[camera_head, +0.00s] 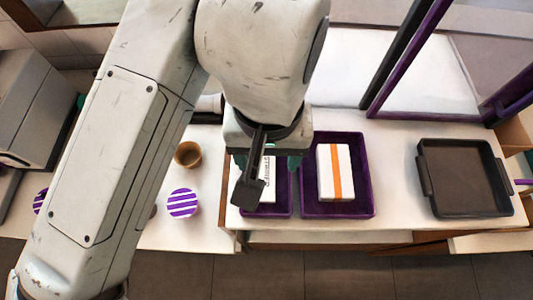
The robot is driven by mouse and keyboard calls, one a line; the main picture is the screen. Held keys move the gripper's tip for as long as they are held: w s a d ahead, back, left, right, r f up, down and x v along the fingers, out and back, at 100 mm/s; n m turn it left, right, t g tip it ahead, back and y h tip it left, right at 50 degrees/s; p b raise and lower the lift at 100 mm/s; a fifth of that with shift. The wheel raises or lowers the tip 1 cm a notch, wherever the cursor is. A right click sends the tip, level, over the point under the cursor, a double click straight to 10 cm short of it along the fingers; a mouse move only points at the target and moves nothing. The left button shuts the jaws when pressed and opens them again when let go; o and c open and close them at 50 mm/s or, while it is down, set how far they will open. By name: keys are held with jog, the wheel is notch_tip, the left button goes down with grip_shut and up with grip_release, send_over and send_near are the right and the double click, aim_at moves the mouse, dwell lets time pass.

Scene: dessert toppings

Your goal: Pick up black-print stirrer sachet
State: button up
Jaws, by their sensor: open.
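The black-print stirrer sachet (270,190) is white with dark lettering along it. It lies in a small purple tray (283,206) below the end of my arm. My gripper (266,163) is open above the sachet, with greenish fingers to either side of it in the picture. A dark part of my wrist covers the sachet's left side, and the gripper hides its far end. I cannot tell how high the fingers are above the sachet or whether they touch it.
A larger purple tray (366,180) close on the right holds a white box with an orange stripe (325,172). A black tray (465,185) stands farther right. A brown cup (188,155) and a purple-striped lid (183,203) are on the left. The counter's front edge is near.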

jog(key=b, duration=0.3)
send_over(266, 177)
jog(key=f, duration=0.3)
jog(key=s+f, duration=0.1)
jog(key=f, duration=0.1)
jog(key=shift+d+f, duration=0.15)
jog(key=f+b, duration=0.5)
jog(key=shift+w, duration=0.2)
jog(key=shift+c, duration=0.2)
jog(key=c, duration=1.1)
